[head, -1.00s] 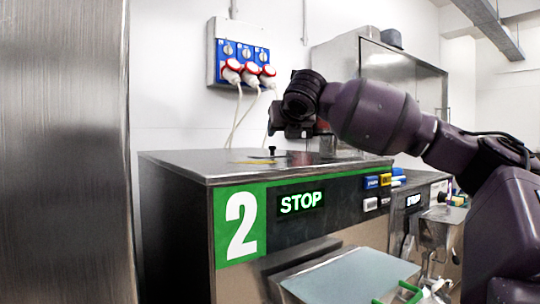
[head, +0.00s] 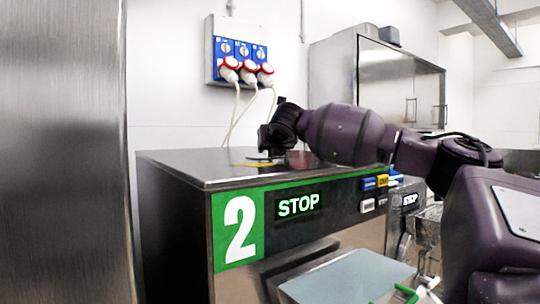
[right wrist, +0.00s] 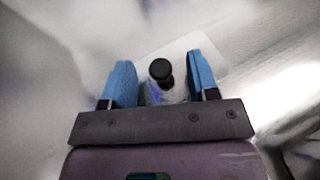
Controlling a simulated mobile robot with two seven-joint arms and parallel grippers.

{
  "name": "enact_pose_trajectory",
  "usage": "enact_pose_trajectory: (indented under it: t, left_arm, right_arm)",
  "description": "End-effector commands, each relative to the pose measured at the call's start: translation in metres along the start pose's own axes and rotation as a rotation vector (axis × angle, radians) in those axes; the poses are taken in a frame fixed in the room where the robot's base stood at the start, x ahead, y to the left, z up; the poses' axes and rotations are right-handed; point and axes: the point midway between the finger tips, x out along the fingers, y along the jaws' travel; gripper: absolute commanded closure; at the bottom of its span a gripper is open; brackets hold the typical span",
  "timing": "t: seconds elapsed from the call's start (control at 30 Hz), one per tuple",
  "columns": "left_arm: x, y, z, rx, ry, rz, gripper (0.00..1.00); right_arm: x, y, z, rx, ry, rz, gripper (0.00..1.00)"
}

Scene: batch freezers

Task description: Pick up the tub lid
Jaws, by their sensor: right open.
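In the right wrist view, a short black knob (right wrist: 161,71) stands up between the two blue fingers of my right gripper (right wrist: 160,78). The fingers are apart, with a gap on both sides of the knob. A pale, see-through flat piece (right wrist: 184,45), likely the tub lid, lies under the knob; its edges are blurred. In the head view, my right gripper (head: 268,142) is low over the top of freezer 2, pointing down. The lid is hard to make out there. My left gripper is not in view.
The steel top (head: 200,165) of freezer 2 is clear at its left. A yellow strip (head: 252,164) and a small reddish thing (head: 298,159) lie near my gripper. Sockets with plugs and cables (head: 240,62) hang on the wall behind. A steel cabinet wall (head: 62,150) fills the left.

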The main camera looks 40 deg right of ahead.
Motion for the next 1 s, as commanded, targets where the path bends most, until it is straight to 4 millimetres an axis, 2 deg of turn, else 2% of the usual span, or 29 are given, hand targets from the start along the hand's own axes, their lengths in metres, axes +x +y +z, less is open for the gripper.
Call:
enact_pose_trajectory:
  t: [0.2,0.5,0.57,0.87,1.0]
  left_arm:
    - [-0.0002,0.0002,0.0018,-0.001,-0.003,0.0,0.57]
    - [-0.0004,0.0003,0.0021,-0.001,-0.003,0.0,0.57]
    - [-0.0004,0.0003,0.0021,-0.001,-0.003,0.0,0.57]
    - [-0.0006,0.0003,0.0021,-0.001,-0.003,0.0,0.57]
    - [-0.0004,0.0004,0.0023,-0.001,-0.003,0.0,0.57]
  right_arm:
    - [0.0006,-0.0001,-0.0001,0.0,0.0,0.0,0.46]
    - [0.0003,-0.0001,-0.0001,0.0,0.0,0.0,0.92]
    - [0.0003,-0.0002,-0.0001,0.0,0.0,0.0,0.99]
    - [0.0,-0.0001,0.0005,0.001,0.0,0.0,0.99]
    - [-0.0025,0.0004,0.0069,0.002,-0.001,0.001,0.99]
